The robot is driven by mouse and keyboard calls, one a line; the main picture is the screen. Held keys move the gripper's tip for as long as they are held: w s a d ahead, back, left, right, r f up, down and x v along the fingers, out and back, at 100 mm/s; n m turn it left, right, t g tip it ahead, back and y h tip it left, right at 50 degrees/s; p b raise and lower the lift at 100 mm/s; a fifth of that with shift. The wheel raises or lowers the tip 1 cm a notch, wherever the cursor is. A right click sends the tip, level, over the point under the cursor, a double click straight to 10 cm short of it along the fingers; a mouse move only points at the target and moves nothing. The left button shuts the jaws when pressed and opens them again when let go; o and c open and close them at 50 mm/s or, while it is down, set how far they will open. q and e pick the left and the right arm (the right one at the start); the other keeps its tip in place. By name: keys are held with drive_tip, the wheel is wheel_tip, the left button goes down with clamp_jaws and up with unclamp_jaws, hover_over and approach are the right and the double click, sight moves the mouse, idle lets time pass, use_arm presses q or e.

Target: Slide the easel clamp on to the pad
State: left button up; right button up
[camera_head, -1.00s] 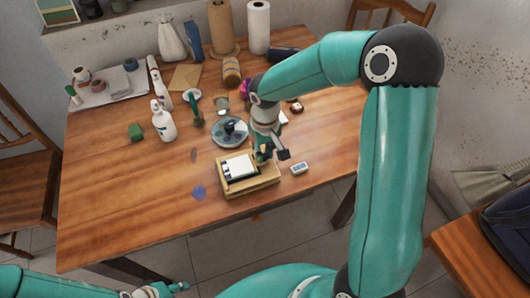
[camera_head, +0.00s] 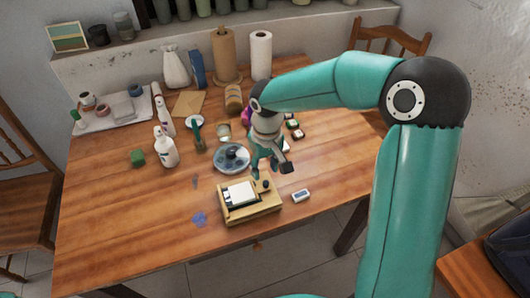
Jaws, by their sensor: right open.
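The small wooden easel (camera_head: 262,209) lies on the table near its front edge, with a white pad (camera_head: 241,193) on it. A dark bar runs along the pad's left side. A small dark knob (camera_head: 266,185) sits at the easel's right back; I cannot tell whether it is part of the clamp. My right gripper (camera_head: 270,172) is open, pointing down just behind and above the easel's right side, apart from the pad. Its fingers are small and partly lost against the dark parts there. My left gripper is out of view.
A round grey dish (camera_head: 231,158) stands just behind the easel. A small white and blue block (camera_head: 301,195) lies to its right. The front left of the table is mostly clear.

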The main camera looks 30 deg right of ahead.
sight(265, 181)
wheel_tip(265, 181, up, 6)
drive_tip(key=shift+r, duration=0.15)
idle(0.6)
